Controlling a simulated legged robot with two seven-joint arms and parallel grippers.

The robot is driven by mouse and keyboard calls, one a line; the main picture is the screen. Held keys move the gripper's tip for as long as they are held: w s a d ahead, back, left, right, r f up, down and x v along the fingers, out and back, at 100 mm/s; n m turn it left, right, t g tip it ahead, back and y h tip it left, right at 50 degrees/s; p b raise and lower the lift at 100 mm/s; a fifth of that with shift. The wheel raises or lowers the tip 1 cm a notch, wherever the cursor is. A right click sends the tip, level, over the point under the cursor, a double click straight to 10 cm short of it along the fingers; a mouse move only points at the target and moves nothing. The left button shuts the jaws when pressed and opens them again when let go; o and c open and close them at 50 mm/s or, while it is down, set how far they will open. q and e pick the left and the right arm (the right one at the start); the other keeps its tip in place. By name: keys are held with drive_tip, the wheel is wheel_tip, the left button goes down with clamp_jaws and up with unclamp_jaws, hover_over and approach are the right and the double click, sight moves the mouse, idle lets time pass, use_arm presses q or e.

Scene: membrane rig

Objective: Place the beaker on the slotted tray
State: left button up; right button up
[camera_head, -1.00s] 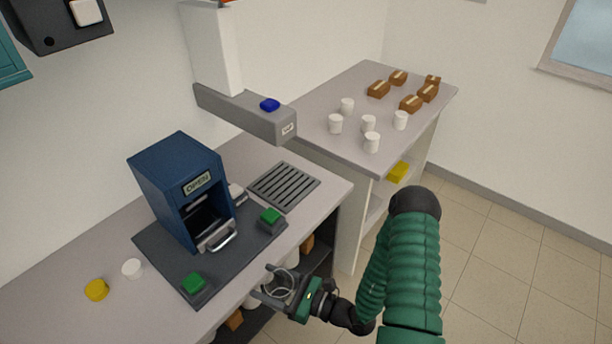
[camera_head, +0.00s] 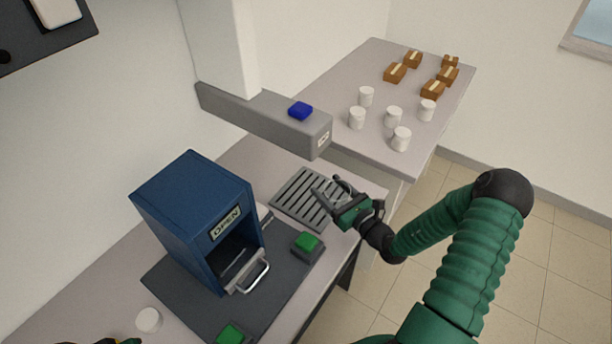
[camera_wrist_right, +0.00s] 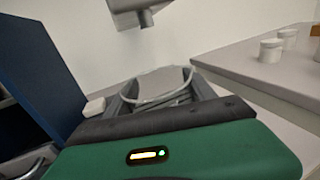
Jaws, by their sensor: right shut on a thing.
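The slotted tray (camera_head: 291,199) is a dark grey grid set on the counter, right of the blue machine. My right gripper (camera_head: 332,189) is over the tray's right part and shut on the clear glass beaker (camera_head: 343,187). In the right wrist view the beaker's rim (camera_wrist_right: 160,84) shows between the fingers (camera_wrist_right: 158,100), with tray slats seen through it. I cannot tell whether the beaker's base touches the tray. My left gripper (camera_head: 118,341) may be the dark and yellow-green bit at the bottom left edge; its jaws are not visible.
A grey arm with a blue button (camera_head: 300,110) overhangs behind the tray. The blue OPEN machine (camera_head: 198,220) stands left, with green buttons (camera_head: 307,242) on its base. A side table (camera_head: 345,85) holds white jars (camera_head: 401,139) and brown boxes (camera_head: 432,90).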

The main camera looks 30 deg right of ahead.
drive_tip(key=w+f, duration=0.1)
drive_tip(key=w, duration=0.2)
drive_tip(key=w+f+p, duration=0.1)
drive_tip(key=w, duration=0.3)
drive_tip(key=w+a+f, duration=0.1)
drive_tip(key=w, duration=0.3)
drive_tip(key=shift+a, duration=0.1)
drive_tip(key=shift+f, duration=0.4)
drive_tip(key=shift+w+f, duration=0.15)
drive_tip(key=o, duration=1.6)
use_arm(q)
drive_tip(key=shift+w+a+r, duration=0.1)
drive_tip(key=shift+w+r, duration=0.25)
drive_tip(key=shift+r, duration=0.3)
use_arm(e)
drive_tip(key=s, duration=0.4)
drive_tip(key=s+b, duration=0.1)
drive_tip(key=s, duration=0.3)
drive_tip(key=s+d, duration=0.1)
drive_tip(key=s, duration=0.2)
drive_tip(key=shift+s+b, duration=0.3)
drive_tip(key=shift+s, duration=0.1)
use_arm(q)
drive_tip(key=shift+s+x, duration=0.2)
drive_tip(key=shift+x, duration=0.7)
use_arm(e)
drive_tip(key=shift+s, duration=0.1)
